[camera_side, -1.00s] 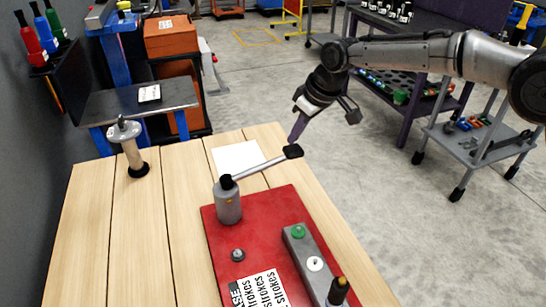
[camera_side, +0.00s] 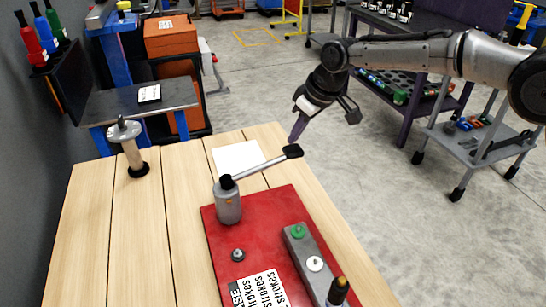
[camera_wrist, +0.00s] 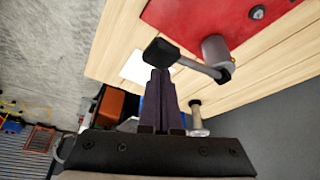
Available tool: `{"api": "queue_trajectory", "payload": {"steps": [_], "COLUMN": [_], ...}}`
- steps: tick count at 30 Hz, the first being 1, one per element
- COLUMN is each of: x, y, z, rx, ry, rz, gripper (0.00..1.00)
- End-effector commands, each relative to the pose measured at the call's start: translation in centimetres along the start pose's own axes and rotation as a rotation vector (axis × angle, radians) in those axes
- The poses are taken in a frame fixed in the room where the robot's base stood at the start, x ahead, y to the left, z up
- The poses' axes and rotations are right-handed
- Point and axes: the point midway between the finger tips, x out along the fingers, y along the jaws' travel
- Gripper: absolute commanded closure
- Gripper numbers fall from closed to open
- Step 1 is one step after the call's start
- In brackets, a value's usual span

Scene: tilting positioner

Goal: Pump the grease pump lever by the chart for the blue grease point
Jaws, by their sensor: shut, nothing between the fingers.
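The grease pump (camera_side: 228,203) is a grey cylinder on a red plate (camera_side: 215,250). Its lever (camera_side: 262,166) slants up to the right and ends in a black grip (camera_side: 293,151). My gripper (camera_side: 295,139) is shut and empty, its tips just above and beside the black grip; I cannot tell whether they touch. In the wrist view the shut fingers (camera_wrist: 160,75) point at the black grip (camera_wrist: 160,52). A grey block (camera_side: 297,246) carries a green point (camera_side: 298,231), a white point (camera_side: 314,263) and a dark fitting with a yellowish top (camera_side: 338,290). The chart (camera_side: 262,288) is cut off by the frame; "strokes" is readable. No blue point is visible.
A blank-looking white sheet (camera_side: 238,156) lies behind the lever on the wooden table (camera_side: 130,230). A grey-topped post (camera_side: 130,150) stands at the table's far left. A small grey knob (camera_side: 238,255) sits on the plate.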

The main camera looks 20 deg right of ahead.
Motion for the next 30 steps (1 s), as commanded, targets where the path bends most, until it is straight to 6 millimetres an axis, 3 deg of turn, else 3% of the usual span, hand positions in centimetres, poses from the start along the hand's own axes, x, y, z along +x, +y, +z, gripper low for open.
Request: {"api": "queue_trajectory", "payload": {"steps": [14, 30], "x": [0.1, 2.8], "y": [0.0, 0.0], "z": [0.0, 1.2], "rx": [0.000, 0.001], "ry": [0.000, -0.003], "rz": [0.000, -0.001], "gripper": [1.00, 1.00]}}
